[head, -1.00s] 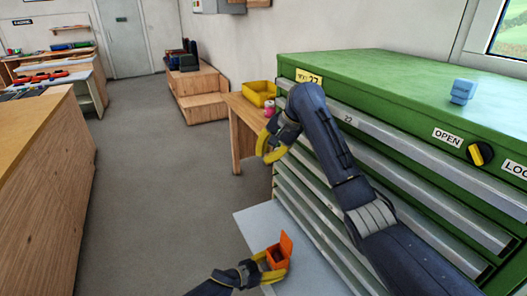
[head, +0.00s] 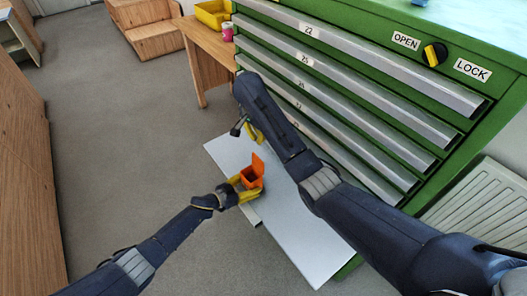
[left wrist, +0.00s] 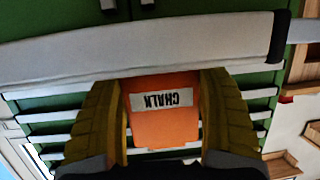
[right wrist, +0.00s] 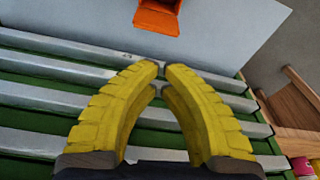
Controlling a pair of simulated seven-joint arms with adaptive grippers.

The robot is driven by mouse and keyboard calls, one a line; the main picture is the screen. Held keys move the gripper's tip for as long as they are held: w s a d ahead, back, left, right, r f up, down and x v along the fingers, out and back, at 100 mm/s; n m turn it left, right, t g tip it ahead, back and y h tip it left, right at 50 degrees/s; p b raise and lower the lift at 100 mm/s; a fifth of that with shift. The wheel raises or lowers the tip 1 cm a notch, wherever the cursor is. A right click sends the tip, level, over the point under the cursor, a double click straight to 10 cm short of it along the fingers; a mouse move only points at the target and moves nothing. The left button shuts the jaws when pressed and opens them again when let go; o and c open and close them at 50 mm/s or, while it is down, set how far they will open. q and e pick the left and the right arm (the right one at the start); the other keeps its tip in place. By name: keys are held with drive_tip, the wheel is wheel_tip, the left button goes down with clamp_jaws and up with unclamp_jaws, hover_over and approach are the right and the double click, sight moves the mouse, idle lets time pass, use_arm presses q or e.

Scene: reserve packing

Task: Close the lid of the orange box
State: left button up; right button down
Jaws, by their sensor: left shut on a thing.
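The small orange box (head: 251,181) is held over the pale open drawer, its orange lid (head: 258,163) standing up open. My left gripper (head: 246,187) is shut on the box, a finger on either side. In the left wrist view the box (left wrist: 163,128) shows an upside-down CHALK label between the fingers. My right gripper (head: 254,133) is just beyond the box, apart from it. In the right wrist view its fingertips (right wrist: 161,68) come together with nothing between them. The box (right wrist: 157,17) shows there at the top edge, partly cut off.
The pale open drawer (head: 305,235) juts out below the green cabinet's shut drawers (head: 340,95). A wooden table (head: 200,55) with a yellow bin (head: 212,14) stands behind. A wooden counter (head: 25,180) is at left. The grey floor (head: 130,130) between is clear.

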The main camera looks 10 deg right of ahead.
sight(258, 164)
drive_tip(key=w+d+f+m+h, duration=0.1)
drive_tip(key=w+d+f+m, duration=0.1)
drive_tip(key=d+f, duration=0.5)
drive_tip(key=shift+s+a+f, duration=0.25)
drive_tip(key=shift+s+a, duration=0.1)
drive_tip(key=shift+a, duration=0.55)
drive_tip(key=shift+s+a+f, duration=0.25)
drive_tip(key=shift+s+a, duration=0.05)
drive_tip(key=shift+a, duration=0.55)
drive_tip(key=shift+s+a+f, duration=0.25)
drive_tip(key=shift+s+a, duration=0.1)
drive_tip(key=shift+a, duration=0.55)
drive_tip(key=shift+a, duration=0.1)
drive_tip(key=shift+s+a+r, duration=0.15)
drive_tip(key=shift+s+a, duration=0.2)
drive_tip(key=shift+a, duration=0.15)
drive_tip(key=shift+s+a+r, duration=0.15)
drive_tip(key=shift+s+a, duration=0.15)
drive_tip(key=shift+a, duration=0.15)
